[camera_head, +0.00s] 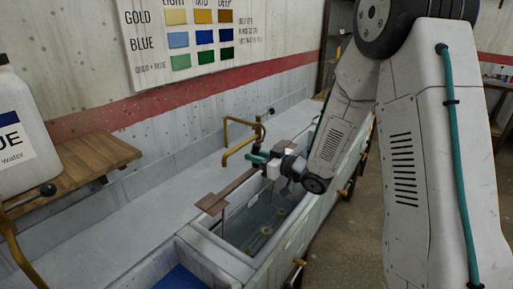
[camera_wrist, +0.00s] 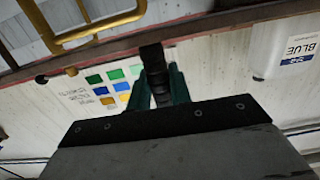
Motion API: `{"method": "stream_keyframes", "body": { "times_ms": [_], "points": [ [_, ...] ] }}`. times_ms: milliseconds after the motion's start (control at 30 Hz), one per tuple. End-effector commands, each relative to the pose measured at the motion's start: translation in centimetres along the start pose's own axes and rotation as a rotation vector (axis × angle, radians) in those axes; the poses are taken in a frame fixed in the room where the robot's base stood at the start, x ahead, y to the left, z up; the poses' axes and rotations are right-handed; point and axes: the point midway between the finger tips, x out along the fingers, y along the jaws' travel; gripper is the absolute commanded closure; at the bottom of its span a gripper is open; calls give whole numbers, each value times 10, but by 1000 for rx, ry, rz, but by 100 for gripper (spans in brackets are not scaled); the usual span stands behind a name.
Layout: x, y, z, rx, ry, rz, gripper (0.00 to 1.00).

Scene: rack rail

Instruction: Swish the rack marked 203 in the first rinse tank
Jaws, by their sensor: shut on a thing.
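My gripper (camera_head: 257,157), with teal fingers, is above the back edge of a tank in the head view. In the wrist view its fingers (camera_wrist: 157,88) are shut on the dark grip of a rack, whose long brown bar (camera_wrist: 222,22) crosses the top of the picture. In the head view the rack's brown bar (camera_head: 232,187) runs along the tank's back side, with a flat plate at its near end. No 203 marking is readable. The tank (camera_head: 228,244) has a pale rim and holds clear liquid. Several pale round things (camera_head: 266,231) show in it; I cannot tell whether they belong to the rack.
A brass tap (camera_head: 240,150) stands behind the tank. A compartment with blue content (camera_head: 180,279) is nearer. A white jug (camera_head: 22,135) and a wooden board (camera_head: 95,160) are at left. A colour chart (camera_head: 190,35) hangs on the wall. The grey ledge (camera_head: 130,215) is mostly clear.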

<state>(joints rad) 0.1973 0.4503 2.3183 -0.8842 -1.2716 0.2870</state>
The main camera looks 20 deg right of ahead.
Motion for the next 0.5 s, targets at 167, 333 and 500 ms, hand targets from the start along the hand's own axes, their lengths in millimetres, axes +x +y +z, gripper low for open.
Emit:
{"method": "stream_keyframes", "body": {
  "times_ms": [167, 333, 500],
  "points": [
    [0, 0, 2, -2, 3, 0, 100],
    [0, 0, 1, -2, 3, 0, 100],
    [-3, 0, 1, -2, 3, 1, 100]
  ]
}}
